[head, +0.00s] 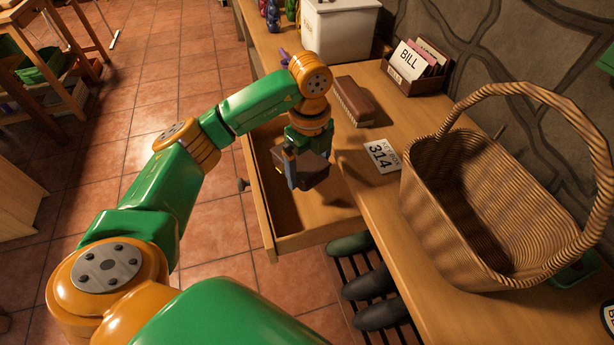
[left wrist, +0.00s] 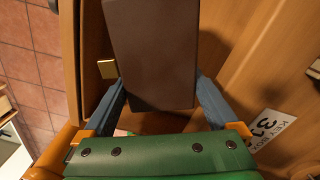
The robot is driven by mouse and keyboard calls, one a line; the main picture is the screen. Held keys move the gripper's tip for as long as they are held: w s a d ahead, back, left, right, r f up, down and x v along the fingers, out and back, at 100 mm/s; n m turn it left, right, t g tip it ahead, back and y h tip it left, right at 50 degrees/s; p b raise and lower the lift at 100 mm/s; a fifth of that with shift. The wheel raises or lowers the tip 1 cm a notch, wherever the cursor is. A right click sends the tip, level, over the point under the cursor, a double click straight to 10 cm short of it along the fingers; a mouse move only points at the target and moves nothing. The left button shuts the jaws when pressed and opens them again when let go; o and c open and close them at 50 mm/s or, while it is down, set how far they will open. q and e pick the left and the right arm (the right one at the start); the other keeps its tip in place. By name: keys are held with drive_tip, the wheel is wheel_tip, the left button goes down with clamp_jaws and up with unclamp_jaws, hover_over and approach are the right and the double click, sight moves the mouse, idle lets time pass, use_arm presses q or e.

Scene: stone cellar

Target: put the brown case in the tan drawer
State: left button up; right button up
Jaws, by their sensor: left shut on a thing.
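The brown case (head: 312,171) is a dark, box-shaped thing held in my left gripper (head: 305,160). The blue fingers are shut on its two sides; in the left wrist view the case (left wrist: 152,50) sits between the fingertips of my left gripper (left wrist: 160,95). The tan drawer (head: 303,241) is pulled open from the counter, and the case hangs over it. The drawer floor that shows is bare; part of it is hidden behind my arm and the case. My right gripper is not in view.
A long brown brush-like block (head: 354,100) lies on the counter (head: 375,205) by a card reading 314 (head: 382,156). A large wicker basket (head: 430,205), a letter holder (head: 411,82) and a white box (head: 340,32) stand around. Dark bottles (head: 367,283) lie on a rack below.

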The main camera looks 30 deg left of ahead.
use_arm(q)
drive_tip(key=shift+w+a+f, duration=0.25)
drive_tip(key=shift+f, duration=0.2)
drive_tip(key=shift+w+a+f, duration=0.25)
drive_tip(key=shift+f, duration=0.15)
drive_tip(key=f, duration=0.3)
drive_tip(key=shift+w+a+f+p, duration=0.2)
drive_tip(key=shift+f+p, duration=0.1)
drive_tip(key=shift+p, duration=0.1)
drive_tip(key=shift+f, duration=0.1)
drive_tip(key=shift+f, duration=0.2)
drive_tip(key=o, duration=1.3)
drive_tip(key=shift+r, duration=0.1)
